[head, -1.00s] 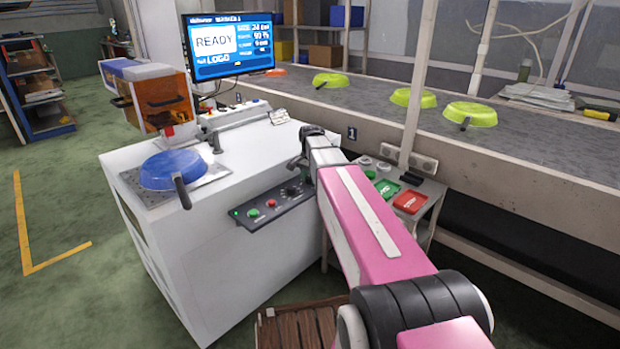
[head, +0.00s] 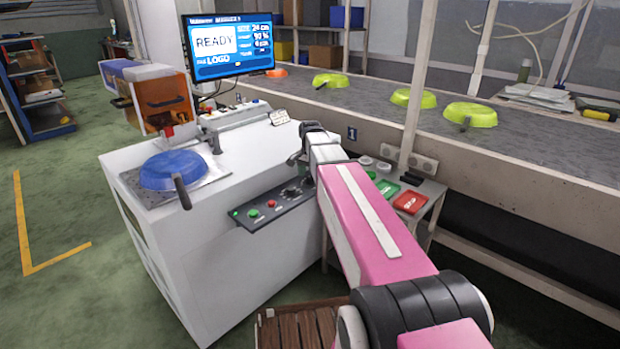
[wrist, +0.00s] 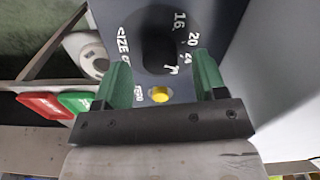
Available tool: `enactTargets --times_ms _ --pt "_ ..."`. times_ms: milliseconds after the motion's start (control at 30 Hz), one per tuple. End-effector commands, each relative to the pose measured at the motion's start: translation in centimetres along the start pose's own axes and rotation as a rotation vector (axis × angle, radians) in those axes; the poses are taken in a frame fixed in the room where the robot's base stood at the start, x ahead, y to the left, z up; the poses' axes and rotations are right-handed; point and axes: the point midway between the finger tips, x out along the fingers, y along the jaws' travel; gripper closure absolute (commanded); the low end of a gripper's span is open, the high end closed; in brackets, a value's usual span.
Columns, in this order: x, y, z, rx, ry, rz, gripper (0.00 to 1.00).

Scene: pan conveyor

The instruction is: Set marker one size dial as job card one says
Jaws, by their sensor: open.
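The marker (head: 210,250) is a white cabinet with a dark control panel (head: 275,208) on its front edge. The black size dial (wrist: 160,48) is in the wrist view, with "SIZE" and the numbers 16, 20 and 24 around it; its pointer is unclear. My gripper (wrist: 162,80) is open, its green fingers on either side of the dial's near edge; I cannot tell whether they touch it. The screen (head: 228,45) reads READY, size 24 cm and LOGO. A small white card (head: 279,117) lies on the marker, its text too small to read.
A blue pan (head: 172,170) lies upside down on the marker's plate. A yellow button (wrist: 159,94) sits between my fingers. Red (head: 411,201) and green (head: 387,188) trays stand on a side table. A conveyor (head: 540,150) with green pans runs behind.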

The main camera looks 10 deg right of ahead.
Motion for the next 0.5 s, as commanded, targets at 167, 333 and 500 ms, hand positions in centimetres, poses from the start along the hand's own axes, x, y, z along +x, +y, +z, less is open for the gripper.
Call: enactTargets --times_ms 167,333,500 --pt "-3.1 0.0 0.0 0.0 0.001 -0.001 0.35" --pt "-5.8 0.0 0.0 0.0 0.001 -0.001 0.35" --pt "-7.8 0.0 0.0 0.0 0.0 0.0 0.35"
